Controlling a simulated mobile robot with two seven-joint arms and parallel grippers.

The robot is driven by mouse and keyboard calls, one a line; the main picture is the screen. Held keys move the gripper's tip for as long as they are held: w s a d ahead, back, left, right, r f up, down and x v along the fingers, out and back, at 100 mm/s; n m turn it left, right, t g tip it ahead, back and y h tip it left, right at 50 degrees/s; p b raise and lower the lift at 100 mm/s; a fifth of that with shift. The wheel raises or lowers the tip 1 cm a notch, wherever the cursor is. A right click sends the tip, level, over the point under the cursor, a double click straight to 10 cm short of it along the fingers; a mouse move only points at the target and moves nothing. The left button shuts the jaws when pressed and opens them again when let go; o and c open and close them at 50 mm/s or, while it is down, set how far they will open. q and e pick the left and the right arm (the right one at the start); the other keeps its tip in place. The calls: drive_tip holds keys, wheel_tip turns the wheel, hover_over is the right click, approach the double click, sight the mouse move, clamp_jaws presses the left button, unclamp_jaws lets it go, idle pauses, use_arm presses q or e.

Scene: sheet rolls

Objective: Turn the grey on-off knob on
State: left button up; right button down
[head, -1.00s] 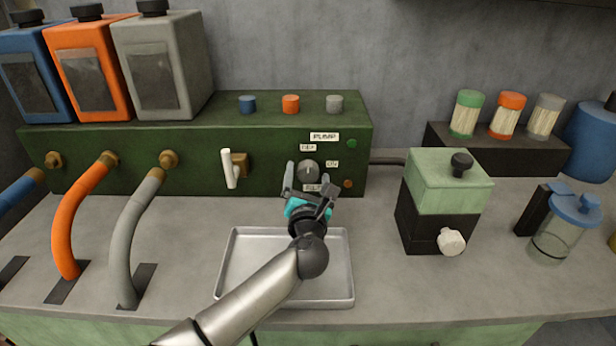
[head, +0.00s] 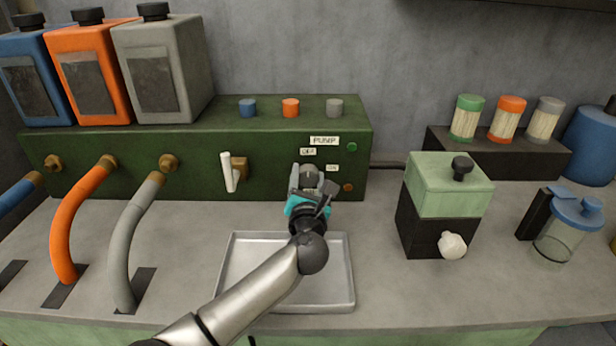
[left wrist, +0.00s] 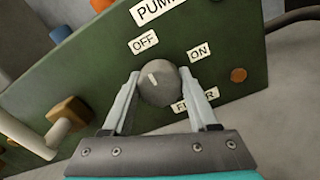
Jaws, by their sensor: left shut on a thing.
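The grey knob (left wrist: 160,90) is on the front of the green pump panel (head: 108,165). Its white pointer mark shows in the left wrist view and points toward the OFF label (left wrist: 143,42). The ON label (left wrist: 199,52) is to the right of it. My left gripper (left wrist: 163,97) is shut on the knob, with one finger on each side. In the head view the left gripper (head: 308,182) covers part of the knob (head: 309,173). My right gripper is not in view.
A white lever (head: 228,172) sticks out of the panel to the left. A metal tray (head: 340,304) lies under my left arm. A green and black box (head: 425,232) with a white knob stands to the right. Hoses (head: 70,215) rise at the left.

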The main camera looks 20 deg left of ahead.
use_arm(q)
drive_tip(key=c, duration=0.5)
